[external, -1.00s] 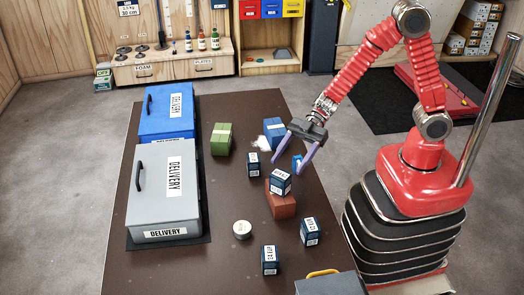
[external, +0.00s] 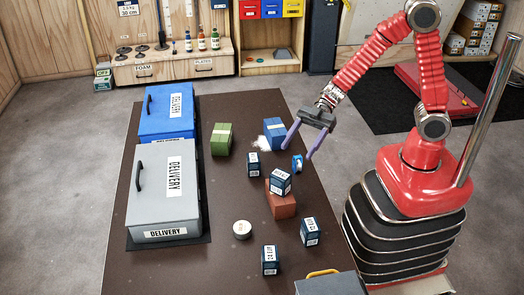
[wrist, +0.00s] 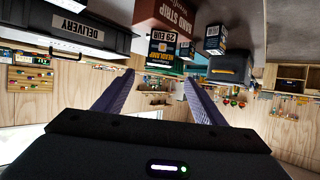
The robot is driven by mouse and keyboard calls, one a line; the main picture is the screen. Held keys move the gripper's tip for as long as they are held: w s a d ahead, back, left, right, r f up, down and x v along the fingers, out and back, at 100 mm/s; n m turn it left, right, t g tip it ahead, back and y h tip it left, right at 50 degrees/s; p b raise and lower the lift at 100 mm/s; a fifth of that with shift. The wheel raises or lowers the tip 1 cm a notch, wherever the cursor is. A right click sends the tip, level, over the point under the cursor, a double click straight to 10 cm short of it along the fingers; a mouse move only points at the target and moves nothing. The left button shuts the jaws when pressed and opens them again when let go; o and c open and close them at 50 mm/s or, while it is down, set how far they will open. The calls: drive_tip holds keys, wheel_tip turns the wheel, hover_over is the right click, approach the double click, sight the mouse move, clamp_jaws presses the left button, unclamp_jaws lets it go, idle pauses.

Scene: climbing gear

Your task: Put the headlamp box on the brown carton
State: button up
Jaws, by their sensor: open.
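A dark blue box with a white label (external: 280,183), which I take to be the headlamp box, rests on top of the reddish-brown carton (external: 284,207), near its upper left. The wrist view shows a box with headlamp lettering (wrist: 162,47) against the brown carton (wrist: 166,14). My gripper (external: 297,153) is open and empty, above and beyond the carton, apart from the box. In the wrist view its two purple fingers (wrist: 159,78) are spread, with nothing between them.
Similar dark blue boxes stand nearby: one behind (external: 254,164), two in front (external: 309,232) (external: 270,260). A round tin (external: 242,229), a green box (external: 221,139) and a blue box (external: 274,131) are on the table. Grey (external: 150,195) and blue (external: 165,113) delivery crates line the left.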

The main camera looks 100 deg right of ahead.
drive_tip(key=s+d+r+m+t+h, duration=0.2)
drive_tip(key=d+r+m+h, duration=0.4)
drive_tip(key=d+r+h, duration=0.5)
drive_tip(key=s+a+m+g, duration=0.1)
drive_tip(key=s+a+g, duration=0.2)
drive_tip(key=s, duration=0.7)
drive_tip(key=s+a+f+m+g+y, duration=0.1)
drive_tip(key=s+a, duration=0.4)
drive_tip(key=s, duration=0.6)
drive_tip(key=shift+a+m+g+y, duration=0.3)
drive_tip(key=shift+a+m+g, duration=0.15)
drive_tip(key=shift+g, duration=0.45)
